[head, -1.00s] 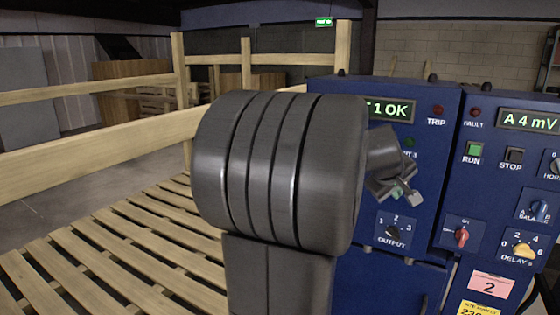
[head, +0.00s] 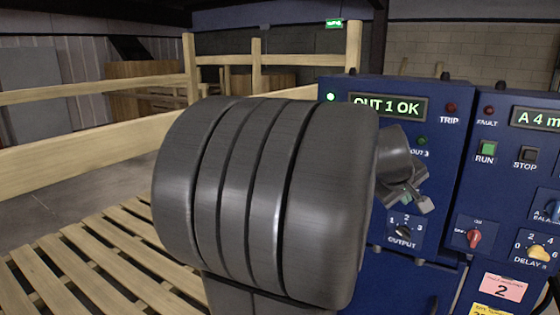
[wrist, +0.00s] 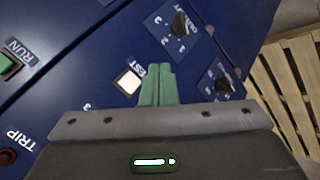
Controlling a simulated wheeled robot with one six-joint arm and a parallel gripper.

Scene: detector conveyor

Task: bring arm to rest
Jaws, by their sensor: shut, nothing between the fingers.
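My gripper (head: 412,198) shows at the end of my arm, in front of the blue cabinet (head: 345,88) in the head view. In the wrist view its green fingers (wrist: 157,85) are together with nothing between them. They point at the cabinet face, beside a lit white square button (wrist: 128,81); whether they touch the face cannot be told. The large dark grey part of my arm fills the middle of the head view and hides part of the cabinet.
The display (head: 388,107) reads "OUT 1 OK". The output knob (head: 403,231) is just below my gripper. A second blue cabinet (head: 503,195) stands at the right with a red knob (head: 473,238) and a yellow knob (head: 538,253). Wooden slats and a rail (head: 60,160) lie at the left.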

